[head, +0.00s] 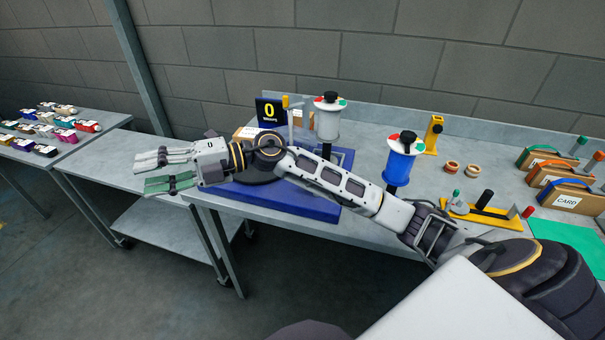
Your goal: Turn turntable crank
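The blue base (318,208) on the bench carries a dark round plate (240,174), which looks like the turntable. My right arm lies across both and hides much of them. A small yellow handle (286,102) on a pale upright stands behind the arm; I cannot tell whether it is the crank. My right gripper (164,172) reaches left past the base, above the bench's left end. My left gripper is out of view.
White (327,122) and blue (398,164) spools stand upright behind my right arm. A yellow stand (433,135), tan rings (452,168) and card boxes (571,200) lie farther right. Several small packages (86,126) sit on the left table.

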